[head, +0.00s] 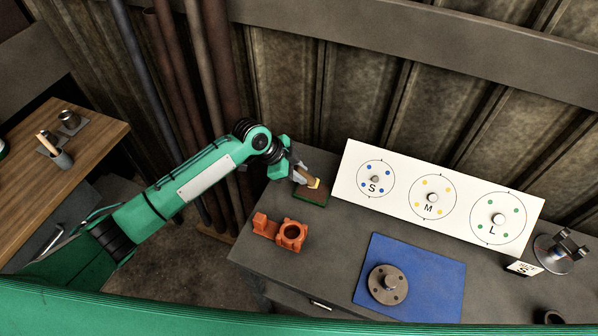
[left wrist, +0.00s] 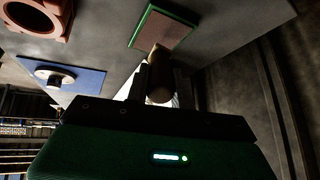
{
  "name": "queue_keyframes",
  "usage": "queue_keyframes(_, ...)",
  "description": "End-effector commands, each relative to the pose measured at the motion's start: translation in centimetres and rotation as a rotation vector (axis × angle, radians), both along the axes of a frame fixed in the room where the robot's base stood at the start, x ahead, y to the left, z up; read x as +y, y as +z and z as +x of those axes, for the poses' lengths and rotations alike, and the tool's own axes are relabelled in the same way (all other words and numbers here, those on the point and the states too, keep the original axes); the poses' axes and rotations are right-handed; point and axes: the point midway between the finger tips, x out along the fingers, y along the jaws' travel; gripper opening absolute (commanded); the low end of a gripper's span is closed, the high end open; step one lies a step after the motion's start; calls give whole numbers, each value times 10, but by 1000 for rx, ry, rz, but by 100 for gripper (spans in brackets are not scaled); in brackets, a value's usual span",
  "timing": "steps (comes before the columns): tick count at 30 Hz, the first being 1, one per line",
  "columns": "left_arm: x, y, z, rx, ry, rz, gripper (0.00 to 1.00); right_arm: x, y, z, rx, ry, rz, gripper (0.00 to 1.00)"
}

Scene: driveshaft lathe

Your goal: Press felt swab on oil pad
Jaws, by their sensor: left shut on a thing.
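My left gripper (head: 299,173) is shut on the felt swab (head: 313,182), which has a brown handle and a pale yellowish tip. The swab's tip is over the oil pad (head: 313,196), a brown pad in a green-rimmed tray on the dark grey bench. In the left wrist view the brown swab handle (left wrist: 160,76) sits between the fingers and its far end overlaps the near edge of the oil pad (left wrist: 161,30). I cannot tell whether the tip touches the pad. My right gripper is not in view.
An orange holder (head: 281,232) stands in front of the pad. A flanged metal part (head: 388,284) lies on a blue mat (head: 437,277). A white board (head: 400,205) marked S, M and L stands behind. A metal stand (head: 556,253) is at right. A wooden table (head: 88,160) is at left.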

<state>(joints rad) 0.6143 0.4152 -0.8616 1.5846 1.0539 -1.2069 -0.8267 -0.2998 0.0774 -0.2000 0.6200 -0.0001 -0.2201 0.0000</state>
Motion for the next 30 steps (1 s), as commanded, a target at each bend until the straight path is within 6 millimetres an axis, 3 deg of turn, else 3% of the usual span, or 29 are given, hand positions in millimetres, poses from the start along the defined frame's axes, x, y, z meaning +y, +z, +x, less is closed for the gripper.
queue_keyframes(16,0,48,0,-1,1,0,1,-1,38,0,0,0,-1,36)
queue_keyframes(30,0,50,0,-1,1,0,1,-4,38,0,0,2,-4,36)
